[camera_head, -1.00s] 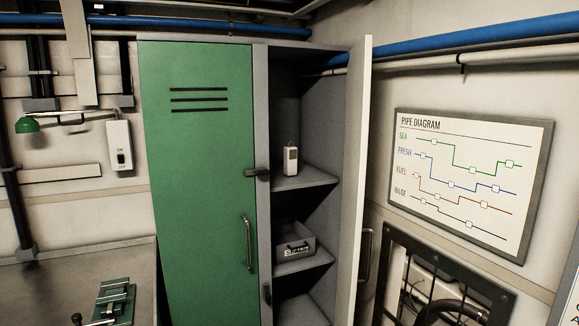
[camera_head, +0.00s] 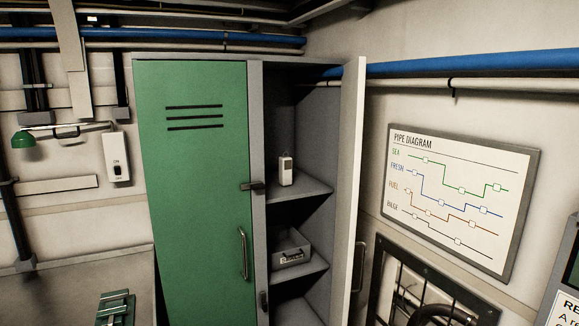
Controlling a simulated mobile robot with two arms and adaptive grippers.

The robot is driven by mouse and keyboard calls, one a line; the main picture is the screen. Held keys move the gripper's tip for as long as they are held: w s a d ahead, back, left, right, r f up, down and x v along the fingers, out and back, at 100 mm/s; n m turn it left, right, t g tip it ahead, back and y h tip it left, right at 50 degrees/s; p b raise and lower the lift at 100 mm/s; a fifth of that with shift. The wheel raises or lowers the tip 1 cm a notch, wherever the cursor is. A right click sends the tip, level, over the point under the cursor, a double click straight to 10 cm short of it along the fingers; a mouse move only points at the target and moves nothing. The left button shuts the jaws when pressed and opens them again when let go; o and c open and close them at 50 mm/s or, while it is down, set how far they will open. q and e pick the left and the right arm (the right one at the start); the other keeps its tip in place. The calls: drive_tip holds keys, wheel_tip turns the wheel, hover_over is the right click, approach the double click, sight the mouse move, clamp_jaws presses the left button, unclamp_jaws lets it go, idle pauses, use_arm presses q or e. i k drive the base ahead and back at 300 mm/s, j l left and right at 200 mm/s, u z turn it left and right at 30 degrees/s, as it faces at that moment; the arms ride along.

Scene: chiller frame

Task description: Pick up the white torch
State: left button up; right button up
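A small white upright device (camera_head: 286,170) with a darker top stands on the upper shelf (camera_head: 303,188) of the open right half of the locker. It is the only white object on that shelf. I cannot tell for sure that it is the torch. Neither of my grippers shows in the head view.
The green left locker door (camera_head: 195,180) is shut. The right door (camera_head: 352,170) stands open, seen nearly edge-on. A grey bin (camera_head: 291,250) sits on the shelf below. A workbench (camera_head: 70,290) with a green vise (camera_head: 115,308) is at the left. A pipe diagram board (camera_head: 460,200) hangs at the right.

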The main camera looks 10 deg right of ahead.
sight(285, 162)
drive_tip(key=z, duration=1.55)
drive_tip(key=j+z, duration=0.1)
drive_tip(key=z, duration=0.35)
drive_tip(key=k+z, duration=0.1)
drive_tip(key=z, duration=0.4)
drive_tip(key=k+j+z, duration=0.1)
drive_tip(key=z, duration=0.8)
drive_tip(key=k+z, duration=0.15)
drive_tip(key=z, duration=0.3)
drive_tip(key=k+j+z, duration=0.1)
drive_tip(key=z, duration=0.35)
drive_tip(key=k+j+z, duration=0.1)
drive_tip(key=z, duration=0.3)
drive_tip(key=k+z, duration=0.2)
drive_tip(key=z, duration=0.25)
drive_tip(key=k+z, duration=0.15)
drive_tip(key=z, duration=0.3)
drive_tip(key=k+z, duration=0.15)
drive_tip(key=z, duration=0.25)
